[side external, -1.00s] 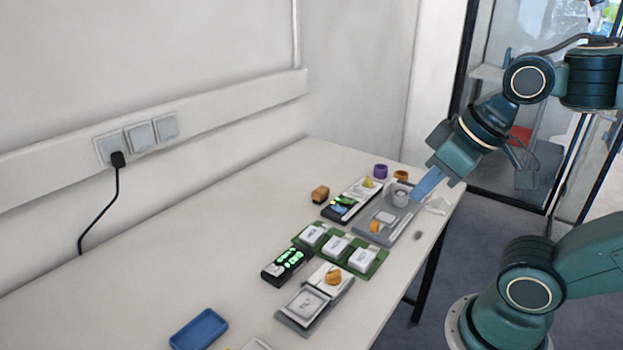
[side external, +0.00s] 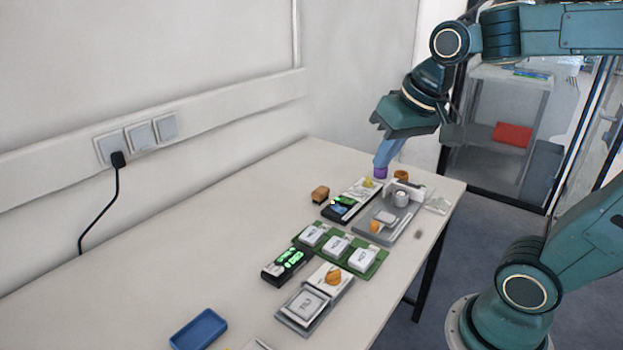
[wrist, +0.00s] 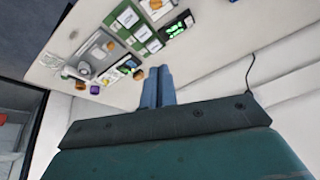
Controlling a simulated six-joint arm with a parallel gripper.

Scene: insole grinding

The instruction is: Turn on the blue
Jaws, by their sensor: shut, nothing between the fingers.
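My gripper (side external: 381,167) has blue fingers, held together and empty, pointing down at the far end of the table. In the wrist view the shut fingers (wrist: 158,74) show in the middle. In the side view they overlap a small purple cup (side external: 380,173); I cannot tell whether they touch it. Just nearer is a black device (side external: 337,214) with a yellow knob (side external: 368,182) and a display with green and blue patches. A shallow blue tray (side external: 199,329) lies at the near end, away from my gripper. No labelled blue switch can be made out.
A grey device (side external: 376,228) stands beside the black one. A green board (side external: 324,251) with white blocks, a black box with a green display (side external: 288,265) and a grey scale (side external: 303,305) lie nearer. The table's left side is clear.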

